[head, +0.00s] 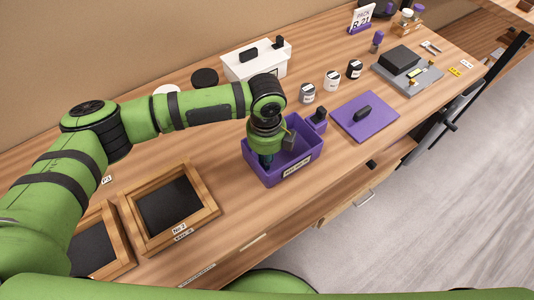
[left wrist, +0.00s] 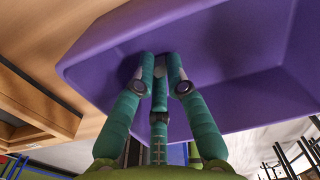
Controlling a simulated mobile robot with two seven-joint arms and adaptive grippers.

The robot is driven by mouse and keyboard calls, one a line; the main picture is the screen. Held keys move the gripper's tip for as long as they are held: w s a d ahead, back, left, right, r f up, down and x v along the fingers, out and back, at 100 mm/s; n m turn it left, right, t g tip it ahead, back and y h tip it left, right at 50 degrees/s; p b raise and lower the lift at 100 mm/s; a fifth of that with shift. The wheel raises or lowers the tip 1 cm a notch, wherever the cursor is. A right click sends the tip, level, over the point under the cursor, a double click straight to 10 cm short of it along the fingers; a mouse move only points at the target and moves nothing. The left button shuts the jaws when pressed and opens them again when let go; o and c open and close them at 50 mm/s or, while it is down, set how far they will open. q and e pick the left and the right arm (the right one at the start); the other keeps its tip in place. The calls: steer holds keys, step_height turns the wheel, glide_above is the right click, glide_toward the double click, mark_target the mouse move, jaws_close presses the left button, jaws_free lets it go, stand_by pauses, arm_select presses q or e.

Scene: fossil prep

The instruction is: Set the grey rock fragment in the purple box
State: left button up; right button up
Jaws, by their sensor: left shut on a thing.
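The purple box (head: 257,176) stands open on the bench, with a label on its front side. My left gripper (head: 266,163) reaches down into it from above, its fingers low inside the box walls. In the left wrist view the purple box (left wrist: 225,45) fills the upper part, and my left gripper's fingers (left wrist: 160,65) are close together near its floor. They are shut on the grey rock fragment (left wrist: 159,73), of which only a small grey part shows between the fingertips. Whether the fragment touches the box floor cannot be told. My right gripper is not in view.
A purple lid (head: 350,125) with a dark handle lies right of the box. A wooden framed tray (head: 205,193) stands at its left. A white box (head: 240,66) and several small jars stand behind. The bench's front edge runs close by the box.

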arm_select(q)
steer(key=shift+o, duration=1.4)
steer(key=shift+f, duration=0.1)
steer(key=o, duration=0.4)
step_height(320, 180, up, 12)
steer(key=shift+r+b, duration=0.2)
steer(key=shift+b, duration=0.55)
